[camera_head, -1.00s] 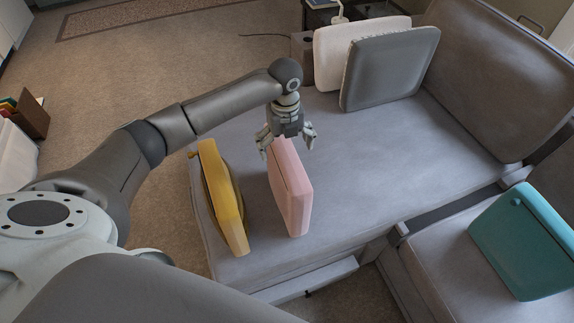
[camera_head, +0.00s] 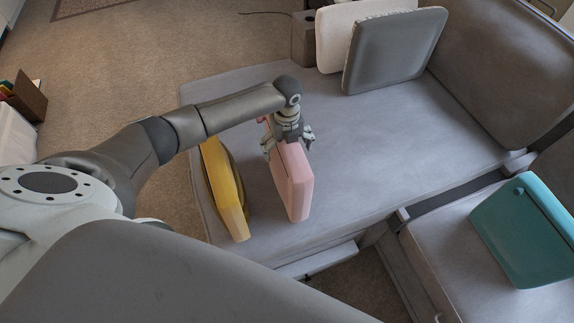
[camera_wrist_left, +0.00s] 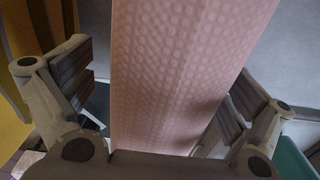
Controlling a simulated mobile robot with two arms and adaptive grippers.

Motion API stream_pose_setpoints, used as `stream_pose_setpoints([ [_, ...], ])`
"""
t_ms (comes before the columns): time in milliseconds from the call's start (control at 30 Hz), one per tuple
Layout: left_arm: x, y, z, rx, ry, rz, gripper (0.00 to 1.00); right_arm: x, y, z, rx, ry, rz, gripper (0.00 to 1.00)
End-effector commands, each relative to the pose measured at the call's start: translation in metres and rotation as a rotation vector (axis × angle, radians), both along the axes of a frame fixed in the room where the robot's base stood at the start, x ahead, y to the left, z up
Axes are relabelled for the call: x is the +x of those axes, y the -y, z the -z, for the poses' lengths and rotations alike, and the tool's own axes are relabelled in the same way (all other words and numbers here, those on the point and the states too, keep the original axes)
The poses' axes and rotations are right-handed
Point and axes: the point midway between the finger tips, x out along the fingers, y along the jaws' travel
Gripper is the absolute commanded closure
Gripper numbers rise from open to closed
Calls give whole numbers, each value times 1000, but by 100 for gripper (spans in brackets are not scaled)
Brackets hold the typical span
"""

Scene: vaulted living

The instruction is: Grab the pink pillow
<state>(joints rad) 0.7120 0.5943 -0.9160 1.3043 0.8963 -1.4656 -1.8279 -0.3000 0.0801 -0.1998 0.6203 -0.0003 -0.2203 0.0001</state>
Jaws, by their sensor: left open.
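The pink pillow (camera_head: 293,180) stands on edge on the grey sofa seat in the head view. My left gripper (camera_head: 288,147) is over its far upper part, with a finger on either side of it. In the left wrist view the pink pillow (camera_wrist_left: 180,70) fills the middle between the open fingers of my left gripper (camera_wrist_left: 165,105). Gaps show beside the fingers, so they do not look closed on it. Part of the pillow's far end is hidden by the gripper. My right gripper is not in view.
A yellow pillow (camera_head: 226,190) stands just left of the pink one on the sofa (camera_head: 350,150). A grey pillow (camera_head: 395,50) and a white pillow (camera_head: 338,32) lean at the back. A teal pillow (camera_head: 525,230) is on the right seat. The seat right of the pink pillow is clear.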

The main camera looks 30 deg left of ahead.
Motion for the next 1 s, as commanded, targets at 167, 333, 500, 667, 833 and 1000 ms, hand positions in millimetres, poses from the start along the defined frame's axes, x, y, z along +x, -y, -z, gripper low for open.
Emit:
stream_pose_setpoints([
  [167,0,0,6,1,1,1,0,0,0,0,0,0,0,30],
  [333,0,0,6,1,1,1,6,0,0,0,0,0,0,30],
  [500,0,0,5,1,1,0,28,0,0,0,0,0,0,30],
  [667,0,0,5,1,1,0,49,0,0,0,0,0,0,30],
  [833,0,0,5,1,1,0,71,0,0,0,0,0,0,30],
  [1000,1,0,4,0,3,0,83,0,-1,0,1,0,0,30],
])
